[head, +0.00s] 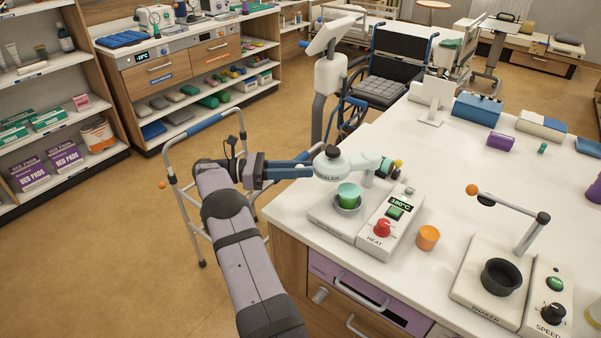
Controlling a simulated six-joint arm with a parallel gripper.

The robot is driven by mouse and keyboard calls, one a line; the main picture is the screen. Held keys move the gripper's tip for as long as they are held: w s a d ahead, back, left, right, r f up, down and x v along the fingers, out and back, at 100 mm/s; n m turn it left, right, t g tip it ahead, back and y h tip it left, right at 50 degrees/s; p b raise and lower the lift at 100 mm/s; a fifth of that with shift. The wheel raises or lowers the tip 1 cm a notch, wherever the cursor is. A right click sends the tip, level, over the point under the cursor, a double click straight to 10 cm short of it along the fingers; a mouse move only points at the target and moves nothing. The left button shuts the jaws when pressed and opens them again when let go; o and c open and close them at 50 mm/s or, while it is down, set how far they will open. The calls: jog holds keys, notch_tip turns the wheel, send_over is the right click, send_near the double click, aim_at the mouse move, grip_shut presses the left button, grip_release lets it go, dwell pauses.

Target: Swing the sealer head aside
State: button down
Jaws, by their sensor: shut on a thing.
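The sealer stands at the near left corner of the white counter. Its pale round sealer head (331,163) sits on a light swing arm (362,162) that runs right to a post. A green cup (348,192) stands in a holder on the sealer base (330,218). The head appears above and a little left of the cup. My gripper (310,168) comes in from the left with blue fingers, shut at the left side of the sealer head. The exact contact is too small to make out.
A heat unit (390,220) with a red knob and green display is right of the base. A walker (205,125) and wheelchair (385,80) stand off the counter. Mid-counter is mostly clear.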

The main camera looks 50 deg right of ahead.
jog(key=shift+r, duration=0.15)
jog(key=c, duration=1.5)
grip_release()
notch_tip(320, 180, up, 10)
jog(key=shift+f+b, duration=0.1)
jog(key=shift+b, duration=0.4)
